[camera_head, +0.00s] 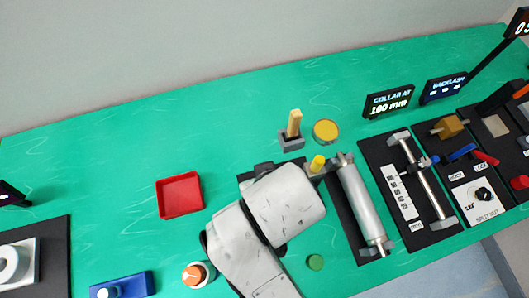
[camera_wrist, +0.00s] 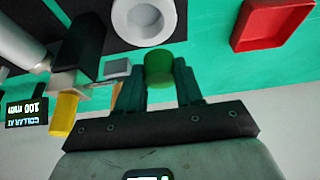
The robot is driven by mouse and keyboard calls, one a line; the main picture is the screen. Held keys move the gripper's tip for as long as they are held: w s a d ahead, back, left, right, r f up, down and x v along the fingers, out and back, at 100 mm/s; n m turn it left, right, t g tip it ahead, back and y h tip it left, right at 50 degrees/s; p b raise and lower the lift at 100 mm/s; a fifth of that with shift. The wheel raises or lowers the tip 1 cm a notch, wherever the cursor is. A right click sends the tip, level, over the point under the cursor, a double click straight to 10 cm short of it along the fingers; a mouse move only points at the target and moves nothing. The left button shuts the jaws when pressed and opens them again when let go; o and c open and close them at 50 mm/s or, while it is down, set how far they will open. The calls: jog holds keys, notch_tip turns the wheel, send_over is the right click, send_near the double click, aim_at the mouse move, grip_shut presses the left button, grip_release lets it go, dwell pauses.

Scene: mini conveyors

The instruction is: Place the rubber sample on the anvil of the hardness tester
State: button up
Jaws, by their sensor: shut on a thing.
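In the wrist view my gripper (camera_wrist: 160,72) is shut on a green round piece (camera_wrist: 158,65), which looks like the rubber sample. The piece sits between the two dark fingertips. Beyond it is a pale round cup-like part (camera_wrist: 149,18) on a dark base (camera_wrist: 95,12); it may be the tester's anvil, but I cannot tell for sure. In the head view my white arm hides the gripper, the held piece and most of this dark base.
A red tray (camera_head: 180,195) lies left of my arm. A grey holder with a wooden block (camera_head: 294,122), a yellow disc (camera_head: 325,130) and a yellow knob (camera_head: 317,163) stand close by. A metal roller (camera_head: 361,205) is to the right.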

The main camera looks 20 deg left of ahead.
jog(key=w+a+f, duration=0.1)
jog(key=w+f, duration=0.1)
jog(key=w, duration=0.1)
jog(key=w+a+f, duration=0.1)
jog(key=w+f, duration=0.1)
jog(key=f, duration=0.1)
jog(key=w+a+f, duration=0.2)
jog(key=w, duration=0.1)
jog(key=shift+w+f+p, duration=0.3)
jog(key=shift+w+f, duration=0.05)
jog(key=shift+w+a+f+p, duration=0.1)
jog(key=shift+f+p, duration=0.1)
jog(key=shift+f, duration=0.7)
jog(key=shift+w+f+p, duration=0.1)
jog(key=shift+f+p, duration=0.05)
jog(key=shift+f, duration=0.75)
jog(key=shift+f, duration=0.1)
jog(key=o, duration=1.1)
